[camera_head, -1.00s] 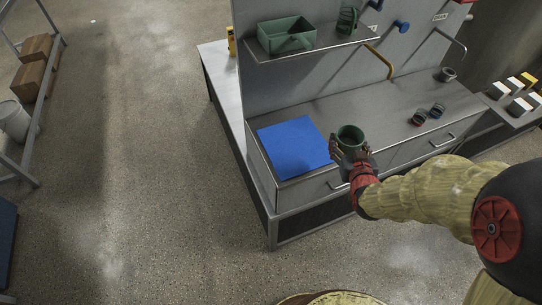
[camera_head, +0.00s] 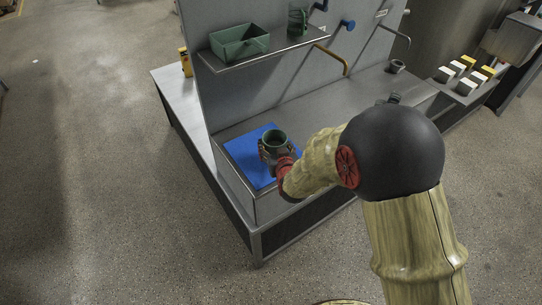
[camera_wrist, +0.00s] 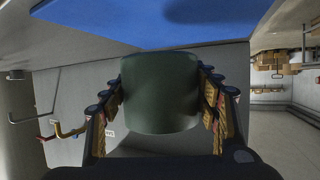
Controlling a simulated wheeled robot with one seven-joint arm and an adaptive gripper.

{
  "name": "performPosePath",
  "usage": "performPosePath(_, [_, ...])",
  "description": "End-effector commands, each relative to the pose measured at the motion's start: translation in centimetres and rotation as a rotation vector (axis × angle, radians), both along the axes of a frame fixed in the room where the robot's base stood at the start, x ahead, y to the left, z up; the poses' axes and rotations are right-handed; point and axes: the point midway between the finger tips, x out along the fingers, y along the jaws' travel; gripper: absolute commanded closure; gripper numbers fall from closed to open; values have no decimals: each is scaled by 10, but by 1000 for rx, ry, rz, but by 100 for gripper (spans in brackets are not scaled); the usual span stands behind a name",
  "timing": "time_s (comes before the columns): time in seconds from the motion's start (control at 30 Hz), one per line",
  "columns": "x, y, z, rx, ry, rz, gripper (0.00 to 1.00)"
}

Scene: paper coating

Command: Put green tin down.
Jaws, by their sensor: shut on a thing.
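The green tin (camera_head: 276,139) is held upright in my gripper (camera_head: 276,150), with its open top showing in the head view. In that view the tin is over the right part of the blue mat (camera_head: 245,158) on the grey counter. In the wrist view the tin (camera_wrist: 160,92) sits between the two fingers of my gripper (camera_wrist: 163,100), which touch it on both sides. The blue mat (camera_wrist: 100,25) fills the top of the wrist view. I cannot tell whether the tin's bottom touches the mat.
A shelf (camera_head: 270,52) above the counter holds a green box (camera_head: 240,42) and a green container (camera_head: 297,20). A yellow pipe (camera_head: 335,62) is on the wall panel. A small grey cup (camera_head: 397,66) stands at the counter's back right. My arm hides the counter's front right.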

Motion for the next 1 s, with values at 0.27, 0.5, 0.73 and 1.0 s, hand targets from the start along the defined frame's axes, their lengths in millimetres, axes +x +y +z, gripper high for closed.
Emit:
performPosePath(0.27, [8,10,-16,0,-1,0,71])
performPosePath(0.5, [10,12,-49,0,0,-1,71])
performPosePath(0.73, [10,12,-48,0,-2,-1,71])
performPosePath(1.0, [10,12,-51,0,0,0,34])
